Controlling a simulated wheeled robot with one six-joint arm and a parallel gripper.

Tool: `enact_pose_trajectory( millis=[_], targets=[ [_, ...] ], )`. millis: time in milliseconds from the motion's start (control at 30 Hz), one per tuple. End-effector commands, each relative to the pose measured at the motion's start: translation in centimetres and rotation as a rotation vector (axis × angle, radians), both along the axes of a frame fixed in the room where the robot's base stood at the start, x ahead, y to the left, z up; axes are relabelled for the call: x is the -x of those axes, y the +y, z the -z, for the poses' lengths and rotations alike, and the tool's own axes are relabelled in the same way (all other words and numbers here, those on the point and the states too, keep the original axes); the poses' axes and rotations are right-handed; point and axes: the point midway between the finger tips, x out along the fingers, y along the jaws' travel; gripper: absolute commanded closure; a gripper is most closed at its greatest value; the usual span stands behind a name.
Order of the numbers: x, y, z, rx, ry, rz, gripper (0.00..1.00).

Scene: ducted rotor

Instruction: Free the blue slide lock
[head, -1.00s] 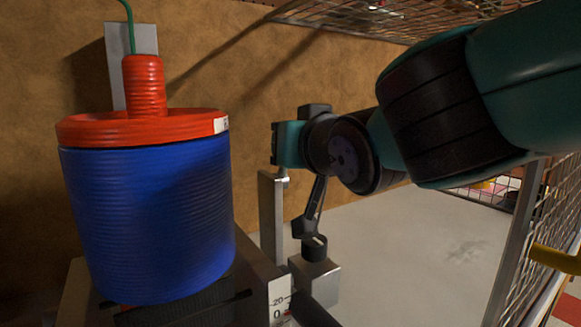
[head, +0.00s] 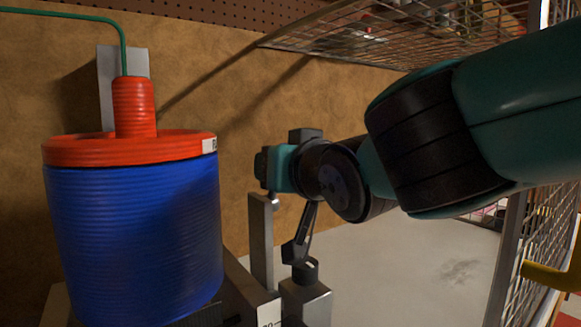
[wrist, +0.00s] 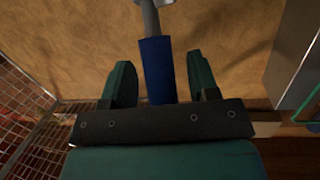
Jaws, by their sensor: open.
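The blue slide lock (wrist: 157,70) shows in the wrist view as a blue block, on a grey rod (wrist: 151,18). My gripper (wrist: 158,75) is open, with one teal finger on each side of the lock. In the head view the end of my arm is beside an upright grey plate (head: 262,240), left of the middle. The fingers and the lock cannot be made out there.
A large blue drum (head: 135,240) with a red lid (head: 75,150) and green cable stands at the left. A wire-mesh panel (head: 545,230) is at the right, with a wire shelf (head: 400,35) above. A grey block (head: 305,300) sits below the arm.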

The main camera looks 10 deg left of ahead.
Motion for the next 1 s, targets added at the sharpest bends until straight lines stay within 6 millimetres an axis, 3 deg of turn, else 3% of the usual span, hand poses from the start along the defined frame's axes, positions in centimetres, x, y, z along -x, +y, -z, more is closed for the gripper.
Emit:
enact_pose_trajectory(
  millis=[233,667,733,1000],
  targets=[
    [2.9,-1.7,-0.5,-0.002,-0.002,-0.003,0.45],
    [12.4,-7.3,-1.9,-0.004,-0.001,-0.010,0.45],
    [13.1,-7.6,-2.6,0.005,0.005,-0.005,0.45],
    [14.5,-8.7,-2.5,0.001,0.003,-0.001,0.45]
  ],
)
